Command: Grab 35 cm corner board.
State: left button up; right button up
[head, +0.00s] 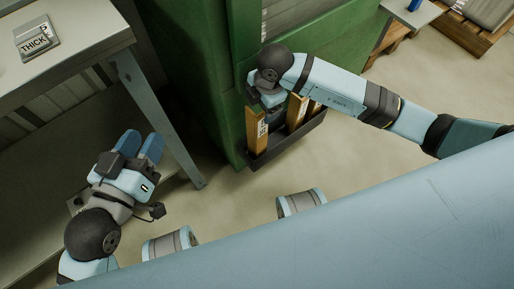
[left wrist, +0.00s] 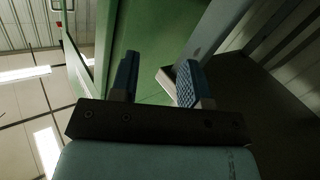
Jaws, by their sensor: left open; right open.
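Several tan corner boards stand upright in a dark bin (head: 288,143) beside the green machine. One corner board (head: 258,132) with a printed label is at the bin's left end. Another corner board (head: 297,110) stands further right, partly behind my right arm. My right gripper (head: 266,103) is open just above the left board; its fingers are mostly hidden, and I cannot tell whether they touch the board. My left gripper (head: 143,147) is open and empty, left of the bin near the table leg. Its two blue fingers show apart in the left wrist view (left wrist: 158,80).
A grey table (head: 75,65) stands at the left with a plate marked THICK (head: 36,40) on it. The green machine (head: 205,85) rises behind the bin. Bare floor lies in front of the bin. A wooden pallet (head: 465,32) is at the far right.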

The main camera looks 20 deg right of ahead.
jog(key=f+b, duration=0.1)
jog(key=f, duration=0.1)
jog(key=f+b, duration=0.1)
jog(key=f, duration=0.1)
jog(key=f+b, duration=0.1)
jog(key=f, duration=0.1)
jog(key=shift+w+a+f+b, duration=0.1)
jog(key=shift+w+a+b, duration=0.2)
jog(key=shift+a, duration=0.05)
pick_arm(q)
jog(key=shift+w+a+m+t+h, duration=0.15)
jog(key=shift+w+a+m+t, duration=0.15)
jog(key=shift+w+m, duration=0.25)
jog(key=shift+w+a+m+t+h, duration=0.15)
jog(key=shift+w+a+m+t, duration=0.2)
jog(key=shift+m, duration=0.3)
pick_arm(e)
jog(key=shift+c, duration=0.5)
